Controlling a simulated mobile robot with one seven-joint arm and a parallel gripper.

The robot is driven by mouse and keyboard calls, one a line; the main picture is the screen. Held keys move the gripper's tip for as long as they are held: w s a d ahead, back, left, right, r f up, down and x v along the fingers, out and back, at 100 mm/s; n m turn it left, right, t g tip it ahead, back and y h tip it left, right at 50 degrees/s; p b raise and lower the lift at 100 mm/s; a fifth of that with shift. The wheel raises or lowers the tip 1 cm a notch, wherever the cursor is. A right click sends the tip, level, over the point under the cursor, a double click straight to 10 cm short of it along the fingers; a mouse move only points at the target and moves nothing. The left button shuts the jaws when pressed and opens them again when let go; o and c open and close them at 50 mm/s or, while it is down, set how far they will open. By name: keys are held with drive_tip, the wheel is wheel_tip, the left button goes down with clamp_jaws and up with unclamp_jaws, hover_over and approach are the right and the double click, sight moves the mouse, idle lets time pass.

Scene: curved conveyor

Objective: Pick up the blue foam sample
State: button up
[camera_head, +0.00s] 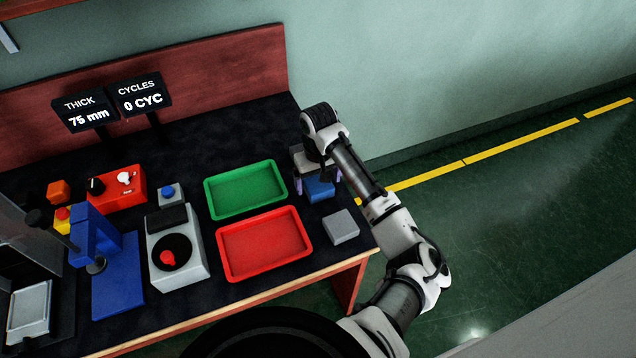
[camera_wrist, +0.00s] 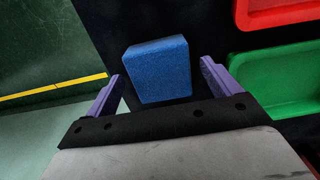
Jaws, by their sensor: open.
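The blue foam sample (camera_head: 320,188) is a small block on the dark bench top, to the right of the green tray (camera_head: 246,190). In the wrist view the blue foam sample (camera_wrist: 158,70) lies ahead of the fingers, near the middle between them. My gripper (camera_head: 319,184) is above and around the sample in the head view, its body hiding part of it. In the wrist view my gripper (camera_wrist: 163,82) shows two purple fingers spread apart with a gap to the block on each side. It is open and holds nothing.
A grey block (camera_head: 340,226) lies just in front of the blue one, near the bench's right corner. The red tray (camera_head: 264,244) is left of it. A dial device (camera_head: 177,258), a blue press (camera_head: 112,270) and a red box (camera_head: 118,190) stand farther left.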

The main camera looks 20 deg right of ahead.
drive_tip(key=shift+f, duration=0.9)
drive_tip(key=shift+c, duration=0.4)
drive_tip(key=c, duration=1)
drive_tip(key=shift+o, duration=0.2)
drive_tip(key=shift+r, duration=0.1)
wheel_tip(320, 180, up, 20)
drive_tip(key=b, duration=0.1)
